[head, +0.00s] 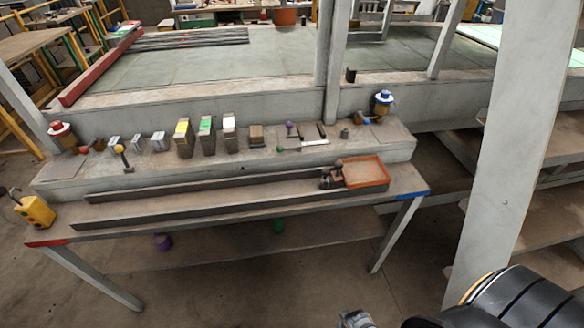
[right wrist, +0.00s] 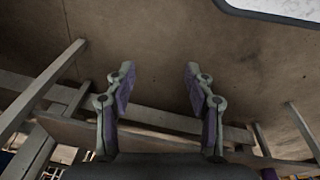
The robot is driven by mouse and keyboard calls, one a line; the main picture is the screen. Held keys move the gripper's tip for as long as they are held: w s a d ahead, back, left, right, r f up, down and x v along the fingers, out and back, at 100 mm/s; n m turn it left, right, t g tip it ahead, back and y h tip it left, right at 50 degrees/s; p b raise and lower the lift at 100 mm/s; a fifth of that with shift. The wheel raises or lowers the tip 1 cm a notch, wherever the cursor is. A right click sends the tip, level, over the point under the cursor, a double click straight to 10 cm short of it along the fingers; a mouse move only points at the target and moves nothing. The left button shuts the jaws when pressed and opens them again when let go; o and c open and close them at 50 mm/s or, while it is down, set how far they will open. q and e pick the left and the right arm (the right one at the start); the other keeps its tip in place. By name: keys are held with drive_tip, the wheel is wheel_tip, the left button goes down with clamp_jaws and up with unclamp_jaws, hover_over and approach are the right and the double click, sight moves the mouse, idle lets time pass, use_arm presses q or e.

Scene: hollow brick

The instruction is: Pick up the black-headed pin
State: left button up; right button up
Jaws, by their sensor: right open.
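I cannot pick out a black-headed pin with certainty. A small dark upright piece (head: 345,133) stands toward the right end of the raised ledge, too small to identify. A pin with a purple head (head: 290,126) and one with an orange-yellow head (head: 119,149) stand on the same ledge. My right gripper (right wrist: 160,73) is open and empty in the right wrist view, with bare floor beyond its fingers. My right arm shows at the lower right of the head view, well in front of the bench and away from the ledge. My left gripper is not in view.
The bench (head: 240,220) carries two long dark bars and an orange tray (head: 364,173) at its right. Several small blocks line the ledge (head: 210,172). A yellow box (head: 37,212) stands at the left. A pale post (head: 510,130) rises on the right. Floor in front is clear.

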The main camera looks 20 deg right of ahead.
drive_tip(key=w+a+r, duration=0.2)
drive_tip(key=w+r, duration=0.5)
drive_tip(key=r, duration=0.2)
wheel_tip(320, 180, up, 39)
drive_tip(key=n+t+p, duration=0.2)
drive_tip(key=n, duration=1.5)
hover_over(327, 171)
drive_tip(key=s, duration=0.2)
drive_tip(key=shift+y, duration=0.4)
drive_tip(key=x, duration=0.3)
drive_tip(key=a+x, duration=0.1)
drive_tip(key=x, duration=0.1)
drive_tip(key=shift+d+f+p, duration=0.1)
drive_tip(key=shift+f+p, duration=0.25)
drive_tip(key=x, duration=0.4)
drive_tip(key=shift+s+d+p, duration=0.25)
drive_tip(key=shift+s+p, duration=0.05)
drive_tip(key=shift+p, duration=0.1)
drive_tip(key=shift+w+f, duration=0.15)
drive_tip(key=shift+f, duration=0.25)
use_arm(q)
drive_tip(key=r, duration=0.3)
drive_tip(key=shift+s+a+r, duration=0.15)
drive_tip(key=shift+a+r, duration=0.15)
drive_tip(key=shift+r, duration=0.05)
use_arm(e)
drive_tip(key=shift+r, duration=0.1)
clamp_jaws()
